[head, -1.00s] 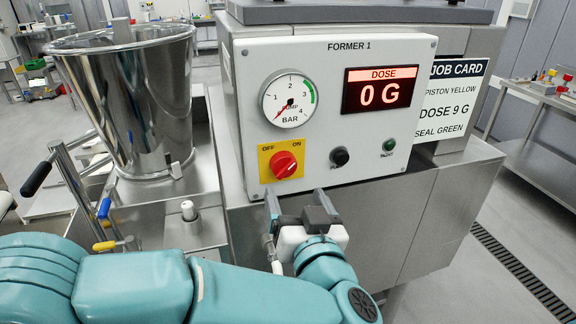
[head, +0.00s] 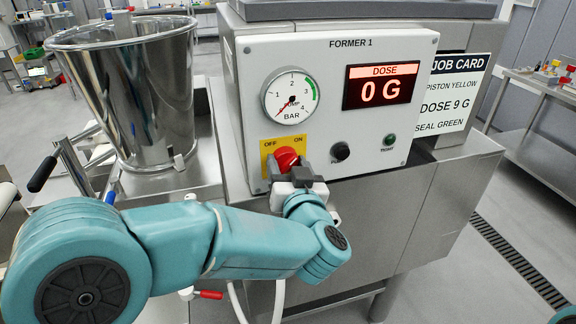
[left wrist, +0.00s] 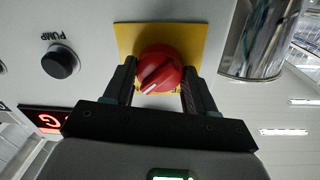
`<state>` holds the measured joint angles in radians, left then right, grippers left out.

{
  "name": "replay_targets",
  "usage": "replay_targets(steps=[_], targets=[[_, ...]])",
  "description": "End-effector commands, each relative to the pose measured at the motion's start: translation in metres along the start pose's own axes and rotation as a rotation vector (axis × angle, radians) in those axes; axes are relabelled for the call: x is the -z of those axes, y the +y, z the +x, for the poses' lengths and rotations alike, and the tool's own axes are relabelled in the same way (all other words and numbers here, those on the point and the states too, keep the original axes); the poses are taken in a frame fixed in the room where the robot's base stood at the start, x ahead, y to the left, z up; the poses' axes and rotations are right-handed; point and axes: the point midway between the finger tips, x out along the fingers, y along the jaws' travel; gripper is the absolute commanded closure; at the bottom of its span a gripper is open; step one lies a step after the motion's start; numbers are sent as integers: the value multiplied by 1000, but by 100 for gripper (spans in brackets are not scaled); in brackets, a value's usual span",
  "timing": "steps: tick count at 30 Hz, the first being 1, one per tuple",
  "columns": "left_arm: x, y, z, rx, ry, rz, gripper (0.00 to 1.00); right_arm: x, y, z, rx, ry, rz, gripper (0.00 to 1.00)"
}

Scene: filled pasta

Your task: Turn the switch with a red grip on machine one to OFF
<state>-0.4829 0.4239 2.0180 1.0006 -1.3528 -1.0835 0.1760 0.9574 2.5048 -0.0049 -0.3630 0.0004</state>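The switch with a red grip (head: 287,157) sits on a yellow plate (head: 268,146) marked OFF at left and ON at right, on the front panel of the machine labelled FORMER 1 (head: 400,45). My left gripper (head: 288,169) is at the switch, covering its lower part in the head view. In the left wrist view, its two dark fingers (left wrist: 159,82) stand open, one on each side of the red grip (left wrist: 160,66). Whether they touch it I cannot tell. The grip's white mark points down-left in this inverted view, which is the ON side. My right gripper is not in view.
A black PUMP button (head: 340,151) and a green button (head: 390,139) are right of the switch. A pressure gauge (head: 290,96) and a lit display reading 0 G (head: 382,87) are above. A steel hopper (head: 130,100) stands left. A job card (head: 453,95) hangs right.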

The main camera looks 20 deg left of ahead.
Motion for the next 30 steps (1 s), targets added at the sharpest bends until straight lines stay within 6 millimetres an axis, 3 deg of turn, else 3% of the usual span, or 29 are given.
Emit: replay_targets(steps=[14,30], targets=[[-4,1,0,-1,7,-101,75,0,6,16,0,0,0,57],[-7,2,0,5,37,-581,75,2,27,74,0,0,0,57]])
